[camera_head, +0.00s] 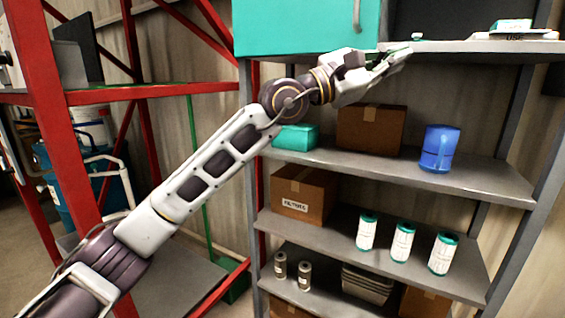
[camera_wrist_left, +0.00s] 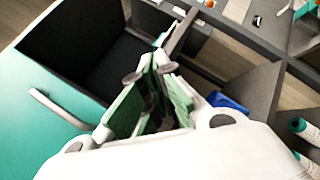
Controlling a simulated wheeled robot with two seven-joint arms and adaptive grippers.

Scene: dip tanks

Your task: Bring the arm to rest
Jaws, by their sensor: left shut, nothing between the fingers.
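My left arm reaches up and right across the head view. Its gripper (camera_head: 396,58) is shut and empty, at the front edge of the upper shelf (camera_head: 480,46), just below and right of a teal cabinet door (camera_head: 300,28). I cannot tell whether it touches the shelf edge. In the left wrist view the green-padded fingers (camera_wrist_left: 160,72) are together, with nothing between them. The teal door (camera_wrist_left: 45,110) and its handle lie left of the fingers there. My right gripper is not in view.
Below stand a blue jug (camera_head: 438,148), a teal box (camera_head: 296,136), a cardboard box (camera_head: 371,130) and white-green canisters (camera_head: 403,242) on grey shelves. A red frame rack (camera_head: 150,92) stands at the left. A dark open compartment (camera_wrist_left: 80,45) shows beside the door in the wrist view.

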